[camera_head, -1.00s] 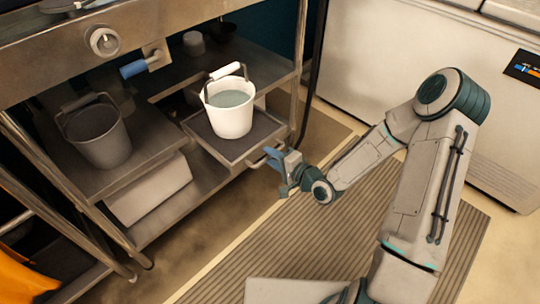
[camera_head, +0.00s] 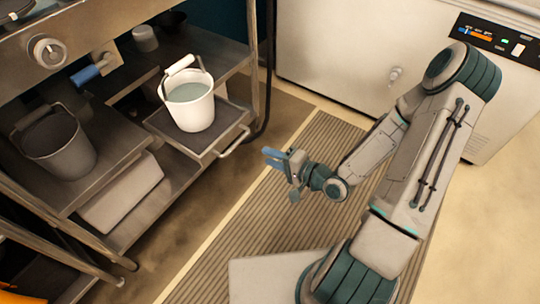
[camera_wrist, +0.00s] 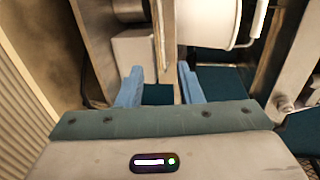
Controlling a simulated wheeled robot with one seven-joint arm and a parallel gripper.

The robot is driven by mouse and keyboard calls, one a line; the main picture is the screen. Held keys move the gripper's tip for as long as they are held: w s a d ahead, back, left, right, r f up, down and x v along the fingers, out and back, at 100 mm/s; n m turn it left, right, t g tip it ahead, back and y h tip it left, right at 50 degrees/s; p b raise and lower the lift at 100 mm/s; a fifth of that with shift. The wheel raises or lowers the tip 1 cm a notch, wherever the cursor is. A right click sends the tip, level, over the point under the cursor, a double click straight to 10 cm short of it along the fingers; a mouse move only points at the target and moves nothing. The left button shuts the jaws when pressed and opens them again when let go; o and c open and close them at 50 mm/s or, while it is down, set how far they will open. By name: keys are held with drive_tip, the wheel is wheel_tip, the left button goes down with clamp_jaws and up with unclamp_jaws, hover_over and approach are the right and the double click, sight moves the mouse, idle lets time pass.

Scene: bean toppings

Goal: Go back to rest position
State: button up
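My gripper (camera_head: 273,158) is in the head view, over the ribbed mat, to the right of the steel shelf unit and apart from it. In the wrist view its two blue fingers (camera_wrist: 158,88) stand apart with nothing between them. A white bucket (camera_head: 192,112) with a white-gripped handle and pale liquid stands upright on a pulled-out tray (camera_head: 212,150). The bucket also shows at the top of the wrist view (camera_wrist: 210,22), partly cut off.
A grey bucket (camera_head: 58,155) stands on the shelf at the left. A white box (camera_head: 122,192) lies below it. A white appliance (camera_head: 335,60) stands at the back. The ribbed mat (camera_head: 265,215) on the floor is clear around my gripper.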

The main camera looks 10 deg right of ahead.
idle(0.3)
drive_tip(key=d+r+n+g+h+p, duration=0.25)
drive_tip(key=d+r+h+p, duration=0.4)
drive_tip(key=r, duration=0.45)
drive_tip(key=d+r+n+g+h+p, duration=0.2)
drive_tip(key=d+r+n+h+p, duration=0.3)
drive_tip(key=r+p, duration=0.4)
drive_tip(key=s+a+r+g+p, duration=0.1)
drive_tip(key=s+r, duration=0.3)
drive_tip(key=r, duration=0.4)
drive_tip(key=s+a+r+p, duration=0.1)
drive_tip(key=s+r+p, duration=0.3)
drive_tip(key=r, duration=0.4)
drive_tip(key=s+a+r+g+p, duration=0.1)
drive_tip(key=s+r+p, duration=0.2)
drive_tip(key=s+r, duration=0.3)
wheel_tip(320, 180, up, 2)
drive_tip(key=shift+s+r+g, duration=0.15)
drive_tip(key=shift+r+g, duration=0.05)
drive_tip(key=shift+g, duration=0.15)
